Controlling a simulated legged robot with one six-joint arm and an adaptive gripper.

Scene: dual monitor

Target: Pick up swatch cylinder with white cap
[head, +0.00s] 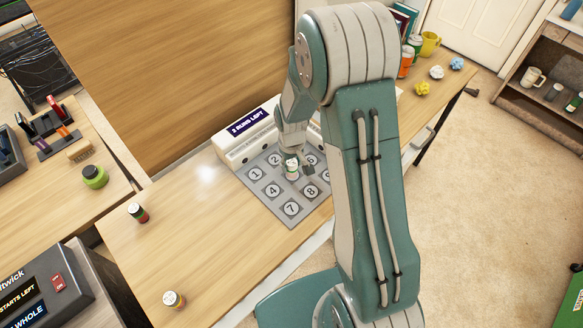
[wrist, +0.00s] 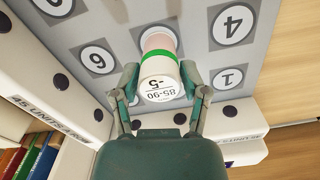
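In the head view the cylinder (head: 291,166) is upright over the numbered grey mat (head: 283,217). My gripper (wrist: 160,80) has one finger on each side of the cap and looks shut on it. In the head view my gripper (head: 295,167) is partly hidden by my own wrist. I cannot tell whether the cylinder's foot rests on the mat.
A white console (head: 241,146) reading "2 runs left" stands behind the mat. A dark-banded cylinder (head: 138,212) and another small cylinder (head: 173,299) stand at the left of the desk. The desk's left part is mostly clear.

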